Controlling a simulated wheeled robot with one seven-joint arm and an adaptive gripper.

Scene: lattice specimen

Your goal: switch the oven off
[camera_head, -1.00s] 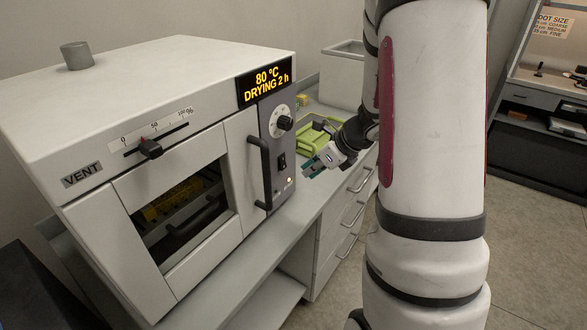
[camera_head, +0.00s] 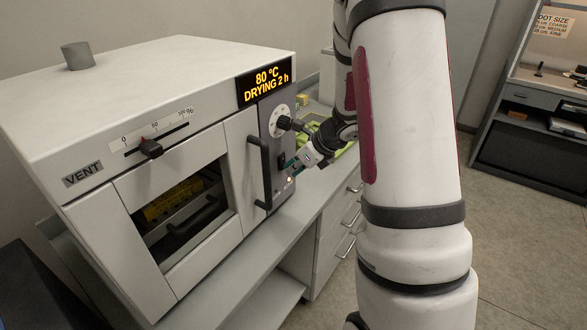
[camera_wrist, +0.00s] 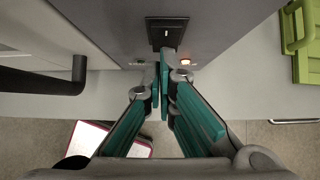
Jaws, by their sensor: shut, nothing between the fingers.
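The white oven (camera_head: 150,90) stands on the bench at left, its display (camera_head: 266,84) reading "80 °C DRYING 2 h". A black rocker switch (camera_head: 282,160) sits on its grey control panel below a round knob (camera_head: 284,122). I cannot tell whether the tips touch the panel.
The oven's black door handle (camera_head: 259,172) stands out left of the panel and also shows in the wrist view (camera_wrist: 45,82). A green object (camera_wrist: 305,40) lies on the bench to the right. Bench drawers (camera_head: 345,225) are below my gripper.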

